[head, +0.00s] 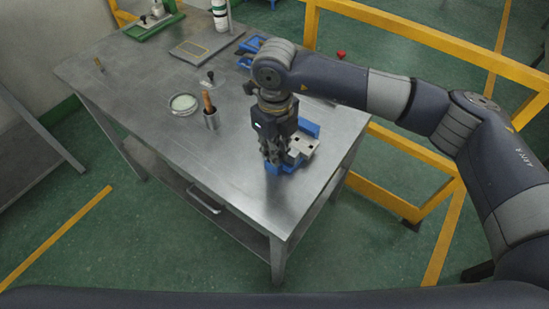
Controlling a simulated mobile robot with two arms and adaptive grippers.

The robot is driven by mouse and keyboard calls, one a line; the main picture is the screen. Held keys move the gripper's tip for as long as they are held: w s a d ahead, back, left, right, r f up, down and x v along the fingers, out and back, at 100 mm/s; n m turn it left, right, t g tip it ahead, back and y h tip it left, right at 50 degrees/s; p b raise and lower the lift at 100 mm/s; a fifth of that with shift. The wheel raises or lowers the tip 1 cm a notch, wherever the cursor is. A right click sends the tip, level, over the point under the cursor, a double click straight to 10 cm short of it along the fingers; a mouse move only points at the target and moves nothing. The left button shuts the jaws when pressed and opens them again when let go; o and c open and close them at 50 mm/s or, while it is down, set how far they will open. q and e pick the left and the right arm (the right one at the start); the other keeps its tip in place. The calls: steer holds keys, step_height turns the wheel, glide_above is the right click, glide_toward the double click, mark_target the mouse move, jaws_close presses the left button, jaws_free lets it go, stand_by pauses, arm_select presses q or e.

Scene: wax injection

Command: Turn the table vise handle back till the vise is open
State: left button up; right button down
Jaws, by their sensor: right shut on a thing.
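The table vise (303,145), with light metal jaws and blue parts, stands near the right edge of the steel table (235,178). My right gripper (272,160) points down at the vise's left front side. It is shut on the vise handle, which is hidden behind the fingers. How far the vise jaws are apart is hard to tell at this size. My left gripper is not in view.
A metal cup with a brown-handled tool (210,113) and a round dish (184,104) stand left of the vise. A flat plate (190,51) and a blue item (252,45) lie farther back. Yellow railing (430,45) runs along the right.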

steer(key=shift+w+n+b, duration=0.1)
steer(key=shift+n+b, duration=1)
steer(key=shift+b, duration=0.1)
steer(key=shift+r, duration=0.1)
steer(key=c, duration=1.9)
jaws_free()
